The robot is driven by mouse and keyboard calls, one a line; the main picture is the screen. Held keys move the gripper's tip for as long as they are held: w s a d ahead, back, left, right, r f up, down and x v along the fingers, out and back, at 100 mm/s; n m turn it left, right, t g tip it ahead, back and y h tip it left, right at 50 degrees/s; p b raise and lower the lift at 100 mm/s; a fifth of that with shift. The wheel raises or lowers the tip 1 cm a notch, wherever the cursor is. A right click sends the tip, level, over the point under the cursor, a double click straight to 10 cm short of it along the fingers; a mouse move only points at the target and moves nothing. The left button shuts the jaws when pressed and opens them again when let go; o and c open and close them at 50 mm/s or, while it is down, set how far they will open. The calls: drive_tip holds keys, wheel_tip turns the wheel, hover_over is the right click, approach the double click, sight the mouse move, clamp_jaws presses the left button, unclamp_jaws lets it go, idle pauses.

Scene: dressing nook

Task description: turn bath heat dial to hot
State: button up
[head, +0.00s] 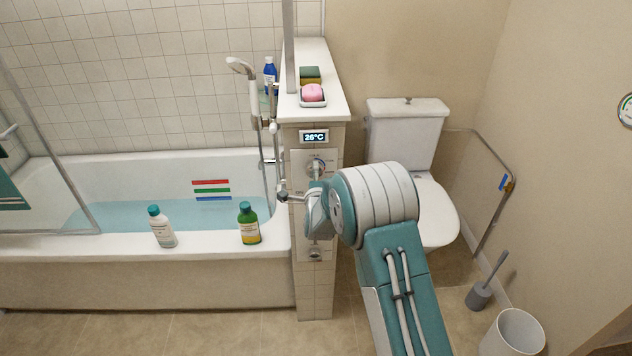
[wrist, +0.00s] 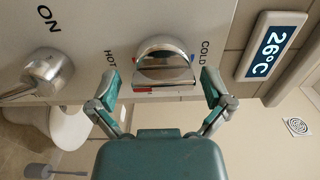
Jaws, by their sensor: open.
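The bath heat dial (wrist: 163,60) is a round chrome knob with a raised grip, set in a pale wall panel. In the wrist view HOT is printed to its left and COLD to its right, with red and blue marks at its lower edge. My gripper (wrist: 161,88) is open and empty, its fingers spread either side of the dial, apart from it.
A second chrome knob (wrist: 48,74) marked ON sits on the same panel. A filled bathtub (head: 130,262) is left, with a white bottle (head: 162,228) and green bottle (head: 249,224) on its rim. A toilet (head: 408,125) stands right, close to my arm.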

drive_tip(key=s, duration=1.1)
drive_tip(key=shift+s, duration=0.35)
drive_tip(key=s+d+r+n+g+y, duration=0.1)
drive_tip(key=s+d+r+n+g, duration=0.15)
drive_tip(key=s+r+n, duration=0.3)
drive_tip(key=s+d+r+n+g, duration=0.25)
drive_tip(key=s+r+n, duration=0.2)
drive_tip(key=r, duration=0.25)
drive_tip(key=s+d+r+n+g, duration=0.1)
drive_tip(key=s+d+n+g, duration=0.1)
drive_tip(key=s, duration=1.1)
drive_tip(key=s+d+r+n+g+h, duration=0.1)
drive_tip(key=s+n+g, duration=0.4)
drive_tip(key=s, duration=0.7)
drive_tip(key=d+r+n, duration=0.1)
drive_tip(key=d, duration=0.1)
drive_tip(key=shift+s+d+r, duration=0.15)
drive_tip(key=shift+s+d, duration=0.2)
drive_tip(key=shift+s, duration=0.05)
